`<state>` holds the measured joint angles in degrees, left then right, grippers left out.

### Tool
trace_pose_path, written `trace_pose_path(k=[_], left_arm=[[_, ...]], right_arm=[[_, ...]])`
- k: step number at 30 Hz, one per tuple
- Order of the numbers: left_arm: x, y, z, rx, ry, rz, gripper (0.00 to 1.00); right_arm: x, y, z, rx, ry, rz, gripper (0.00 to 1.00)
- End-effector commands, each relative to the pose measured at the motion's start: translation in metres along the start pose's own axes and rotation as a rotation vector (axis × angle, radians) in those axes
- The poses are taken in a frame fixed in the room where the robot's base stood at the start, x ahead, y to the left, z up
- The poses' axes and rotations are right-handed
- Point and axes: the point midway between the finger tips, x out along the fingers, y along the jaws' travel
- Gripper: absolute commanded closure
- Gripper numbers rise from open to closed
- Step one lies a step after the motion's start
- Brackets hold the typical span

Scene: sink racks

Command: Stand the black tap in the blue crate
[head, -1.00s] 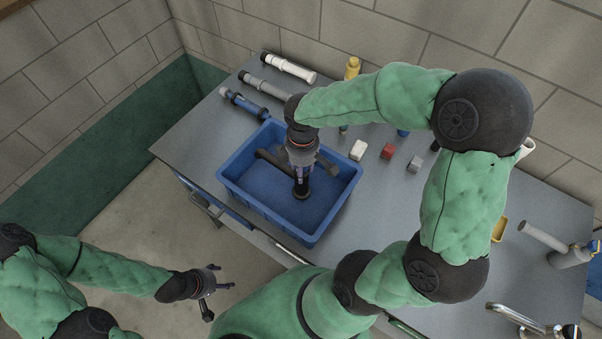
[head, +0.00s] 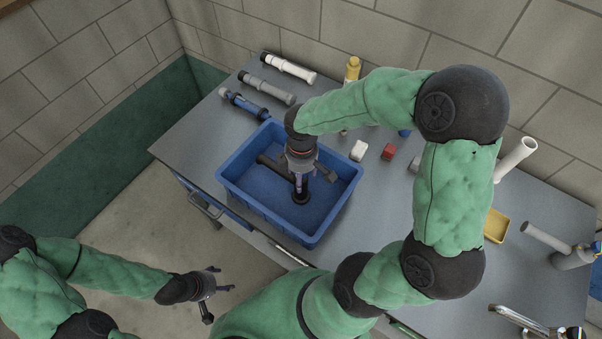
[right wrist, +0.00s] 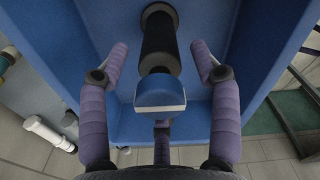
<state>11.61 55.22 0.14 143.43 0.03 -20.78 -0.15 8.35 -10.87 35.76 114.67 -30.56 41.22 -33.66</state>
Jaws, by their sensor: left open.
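The blue crate (head: 235,200) stands on the left part of the counter. The black tap (head: 301,196) stands upright on its round foot on the crate floor. The right wrist view shows its black stem (right wrist: 158,40); a blue cap with a pale edge is nearer the camera. My right gripper (head: 300,174) reaches down into the crate around the tap. In the right wrist view its two purple side fingers (right wrist: 160,62) are spread, with gaps to the stem. Dark parts beside the tap in the head view are hard to assign. My left gripper (head: 217,285) is open and empty, left of the counter.
A blue-and-black tube (head: 243,105), a grey tube (head: 266,87) and a white tube (head: 288,67) lie behind the crate. A yellow tray (head: 496,226) lies further right.

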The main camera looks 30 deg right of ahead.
Motion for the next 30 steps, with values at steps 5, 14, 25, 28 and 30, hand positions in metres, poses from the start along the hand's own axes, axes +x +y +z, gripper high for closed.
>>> trace_pose_path(k=[5, 14, 25, 28, 30], left_arm=[[-0.001, 0.001, 0.0, 0.0, 0.0, 0.0, 0.33], [-0.012, 0.004, 0.0, 0.0, 0.0, 0.0, 0.33], [-0.023, 0.008, 0.001, 0.0, 0.0, 0.0, 0.33], [-0.024, 0.009, 0.001, 0.0, 0.0, 0.0, 0.33], [-0.024, 0.009, 0.001, 0.0, 0.0, 0.0, 0.33]], right_arm=[[-0.002, 0.0, 0.0, 0.0, 0.0, 0.0, 0.36], [-0.045, 0.001, -0.001, 0.0, 0.003, 0.004, 0.36], [-0.11, 0.001, -0.001, 0.0, 0.002, 0.003, 0.36], [-0.118, 0.001, -0.001, 0.0, 0.002, 0.002, 0.36], [-0.122, 0.0, 0.0, 0.0, 0.001, 0.001, 0.36]])
